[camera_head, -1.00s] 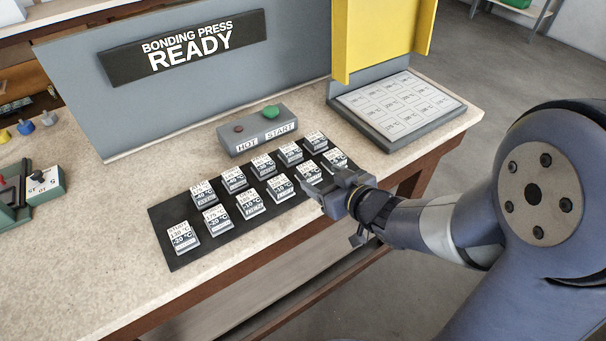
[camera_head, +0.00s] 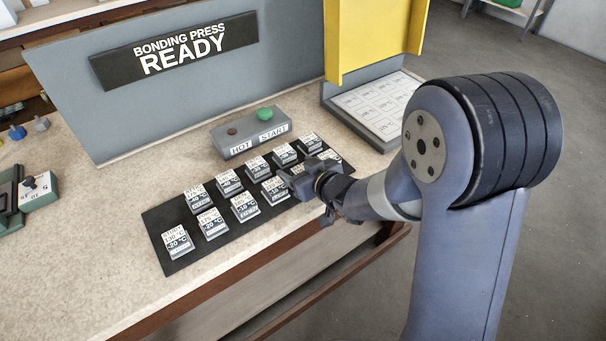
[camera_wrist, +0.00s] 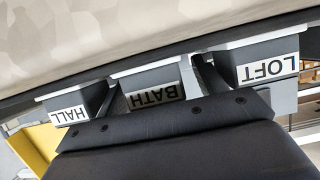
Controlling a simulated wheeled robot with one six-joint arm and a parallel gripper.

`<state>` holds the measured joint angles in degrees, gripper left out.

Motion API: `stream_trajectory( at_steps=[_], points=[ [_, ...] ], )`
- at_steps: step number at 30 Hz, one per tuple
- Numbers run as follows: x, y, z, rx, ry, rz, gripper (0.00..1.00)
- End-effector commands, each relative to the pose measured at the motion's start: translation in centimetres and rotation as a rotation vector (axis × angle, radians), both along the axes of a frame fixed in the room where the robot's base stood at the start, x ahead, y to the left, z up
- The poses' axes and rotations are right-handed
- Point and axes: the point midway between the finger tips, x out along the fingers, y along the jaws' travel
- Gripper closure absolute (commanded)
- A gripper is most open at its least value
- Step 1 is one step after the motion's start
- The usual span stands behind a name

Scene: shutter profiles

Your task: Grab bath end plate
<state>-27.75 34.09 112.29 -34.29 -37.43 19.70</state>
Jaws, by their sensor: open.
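My gripper (camera_wrist: 165,86) is open, with a dark finger on each side of the bath plate. I cannot tell whether the fingers touch it. In the head view my gripper (camera_head: 294,183) is low over the right part of the front row and hides some plates there.
Several similar plates stand in two rows on a black mat (camera_head: 178,267). Behind it is a grey box (camera_head: 239,145) with HOT and START labels, before the bonding press panel (camera_head: 75,100). A gridded tray (camera_head: 385,140) lies right. The bench front is clear.

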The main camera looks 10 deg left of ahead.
Motion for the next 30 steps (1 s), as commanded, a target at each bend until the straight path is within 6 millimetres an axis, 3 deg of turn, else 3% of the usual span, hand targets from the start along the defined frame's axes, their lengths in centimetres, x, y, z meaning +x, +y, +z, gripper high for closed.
stream_trajectory(
  at_steps=[4, 21, 30],
  points=[
    [-0.01, -0.02, 0.02, 0.000, 0.000, 0.000, 0.35],
    [-0.02, -0.05, 0.04, 0.001, -0.001, 0.000, 0.81],
    [0.01, -0.02, 0.72, 0.002, -0.002, 0.000, 0.82]
  ],
)
